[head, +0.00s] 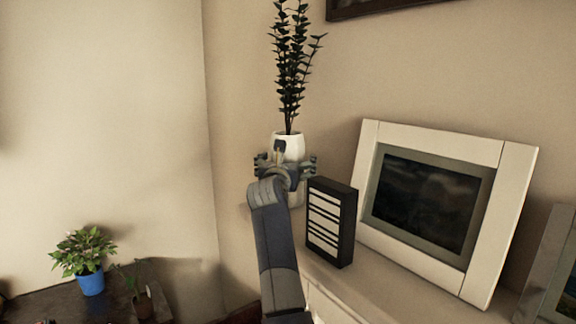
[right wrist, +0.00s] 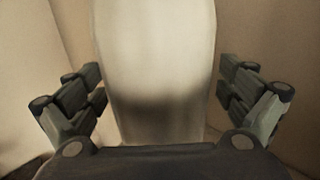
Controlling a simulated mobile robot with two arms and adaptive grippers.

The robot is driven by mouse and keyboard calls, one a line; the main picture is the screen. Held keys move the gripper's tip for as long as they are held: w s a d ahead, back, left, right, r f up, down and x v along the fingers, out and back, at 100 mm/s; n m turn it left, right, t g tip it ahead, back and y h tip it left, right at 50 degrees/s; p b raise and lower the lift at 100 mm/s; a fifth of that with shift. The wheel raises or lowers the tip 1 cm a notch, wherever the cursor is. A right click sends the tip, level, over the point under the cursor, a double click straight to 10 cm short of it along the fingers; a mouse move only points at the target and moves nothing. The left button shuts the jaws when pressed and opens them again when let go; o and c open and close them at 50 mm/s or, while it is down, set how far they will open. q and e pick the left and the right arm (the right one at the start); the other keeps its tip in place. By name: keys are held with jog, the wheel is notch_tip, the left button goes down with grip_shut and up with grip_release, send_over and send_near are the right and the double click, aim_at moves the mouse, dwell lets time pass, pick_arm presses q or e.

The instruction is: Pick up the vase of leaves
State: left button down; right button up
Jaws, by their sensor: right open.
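The white vase (head: 290,146) holds tall dark green leaves (head: 292,65) and stands upright at the left end of a white ledge. My right gripper (head: 285,163) is in front of the vase and hides much of its lower part. In the right wrist view the vase (right wrist: 155,65) fills the middle, between the two open fingers of my right gripper (right wrist: 157,90). Gaps show between the vase and both fingers. My left gripper is not in view.
A black box with white stripes (head: 331,222) stands close to the right of the gripper. A large white picture frame (head: 487,243) leans on the wall behind it. A blue-potted plant (head: 90,283) sits on a dark table at lower left.

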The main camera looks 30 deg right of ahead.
jog(key=shift+a, duration=0.15)
jog(key=shift+c, duration=0.2)
jog(key=c, duration=1.4)
jog(key=shift+s+r, duration=0.1)
jog(key=shift+r, duration=0.15)
jog(key=c, duration=0.3)
